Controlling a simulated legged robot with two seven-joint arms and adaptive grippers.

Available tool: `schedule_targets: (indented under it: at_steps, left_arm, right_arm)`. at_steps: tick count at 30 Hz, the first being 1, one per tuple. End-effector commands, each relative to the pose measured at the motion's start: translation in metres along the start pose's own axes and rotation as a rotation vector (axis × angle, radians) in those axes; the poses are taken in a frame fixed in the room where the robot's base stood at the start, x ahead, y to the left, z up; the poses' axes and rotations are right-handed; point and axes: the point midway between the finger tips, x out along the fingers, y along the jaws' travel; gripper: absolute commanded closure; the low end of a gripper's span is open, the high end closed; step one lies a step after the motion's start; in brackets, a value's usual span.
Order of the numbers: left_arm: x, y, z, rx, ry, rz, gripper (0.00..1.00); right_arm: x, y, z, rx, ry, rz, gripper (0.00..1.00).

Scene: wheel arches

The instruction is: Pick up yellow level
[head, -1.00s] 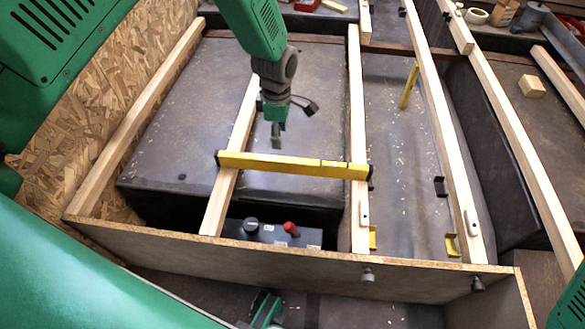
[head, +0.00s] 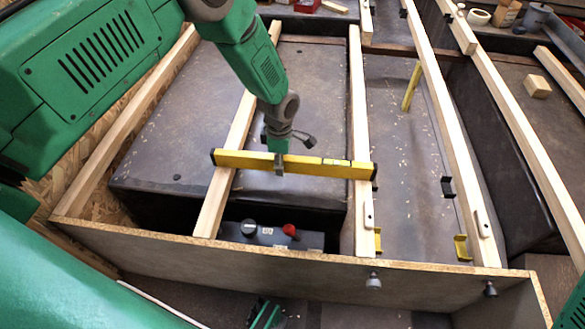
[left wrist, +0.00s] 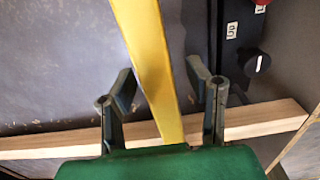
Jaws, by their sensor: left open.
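The yellow level (head: 318,166) lies across two wooden battens in the head view, with black end caps. It also shows in the left wrist view (left wrist: 148,55), running between the fingers. My left gripper (head: 279,166) is at the level, left of its middle, with one dark finger in front of its near face. In the left wrist view my left gripper (left wrist: 159,85) is open, with one finger on each side of the level and a gap showing on both sides.
A chipboard edge (head: 300,260) crosses the front. A yellow strip (head: 411,86) stands at right.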

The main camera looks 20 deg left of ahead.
Motion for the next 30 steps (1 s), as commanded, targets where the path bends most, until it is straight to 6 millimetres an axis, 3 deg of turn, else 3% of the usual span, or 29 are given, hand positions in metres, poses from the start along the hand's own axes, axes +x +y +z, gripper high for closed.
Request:
schedule_targets:
  at_steps: [8, 11, 12, 13, 23, 30]
  left_arm:
    - [0.003, 0.0, 0.0, 0.0, -0.001, 0.001, 0.55]
    - [0.003, 0.0, 0.0, 0.0, -0.001, 0.001, 0.83]
    - [0.003, 0.0, 0.0, 0.0, -0.001, 0.001, 0.97]
    - [0.003, 0.0, 0.0, 0.0, -0.001, 0.001, 1.0]
    - [0.001, 0.001, 0.001, 0.001, -0.001, 0.003, 1.0]
    - [-0.038, 0.001, 0.001, 0.002, -0.001, 0.006, 1.0]
  right_arm:
    - [0.001, 0.0, 0.0, 0.0, 0.001, 0.0, 0.39]
    - [0.001, 0.0, 0.0, 0.0, 0.001, 0.0, 0.39]
    - [0.001, 0.0, 0.0, 0.0, 0.001, 0.0, 0.39]
    - [0.001, 0.0, 0.0, 0.0, 0.001, 0.0, 0.39]
    - [0.0, 0.0, 0.0, 0.0, 0.001, 0.0, 0.39]
    - [-0.017, 0.0, -0.001, 0.0, 0.001, 0.0, 0.39]
